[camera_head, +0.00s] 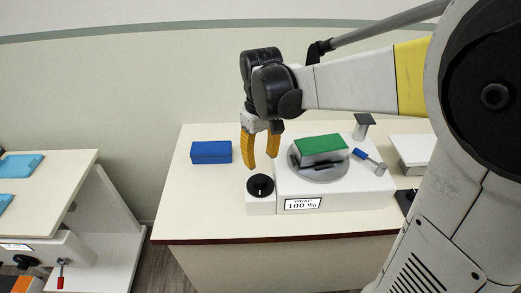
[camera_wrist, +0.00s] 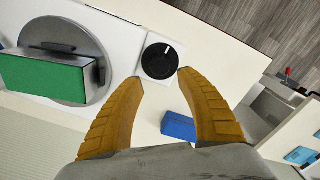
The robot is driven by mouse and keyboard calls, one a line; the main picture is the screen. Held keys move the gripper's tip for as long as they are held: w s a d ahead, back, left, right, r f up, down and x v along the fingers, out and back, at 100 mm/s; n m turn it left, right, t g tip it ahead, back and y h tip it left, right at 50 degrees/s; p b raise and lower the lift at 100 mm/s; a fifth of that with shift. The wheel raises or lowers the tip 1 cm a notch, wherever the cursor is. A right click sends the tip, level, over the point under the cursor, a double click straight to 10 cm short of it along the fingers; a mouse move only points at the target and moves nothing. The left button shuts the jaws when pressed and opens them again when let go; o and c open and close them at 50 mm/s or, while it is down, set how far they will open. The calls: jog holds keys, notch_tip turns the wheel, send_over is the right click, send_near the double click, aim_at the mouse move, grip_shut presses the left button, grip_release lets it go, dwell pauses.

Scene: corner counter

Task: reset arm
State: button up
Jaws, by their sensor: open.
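My gripper (camera_head: 260,163) has two yellow fingers and hangs above the counter, between a blue block and a white device. It is open and empty. In the wrist view the two fingertips (camera_wrist: 160,74) are spread apart, with the black dial (camera_wrist: 160,61) showing just beyond them. The same dial (camera_head: 260,186) sits on the left part of the white device in the head view. I cannot tell the exact gap between the fingertips and the dial.
A green-topped block (camera_head: 320,149) rests on the device's round grey plate (camera_head: 318,174). The blue block (camera_head: 210,152) lies on the counter (camera_head: 200,215) to the left. A blue-handled tool (camera_head: 368,158) lies at right. Another table (camera_head: 50,170) stands at far left, across a gap.

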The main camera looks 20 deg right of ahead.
jog(key=shift+r, duration=1.15)
jog(key=s+f+m+t+b, duration=0.1)
jog(key=s+m+t+b, duration=0.2)
jog(key=s+t, duration=0.4)
jog(key=shift+s+f+b, duration=0.35)
jog(key=shift+s+f, duration=0.05)
jog(key=shift+s, duration=2.35)
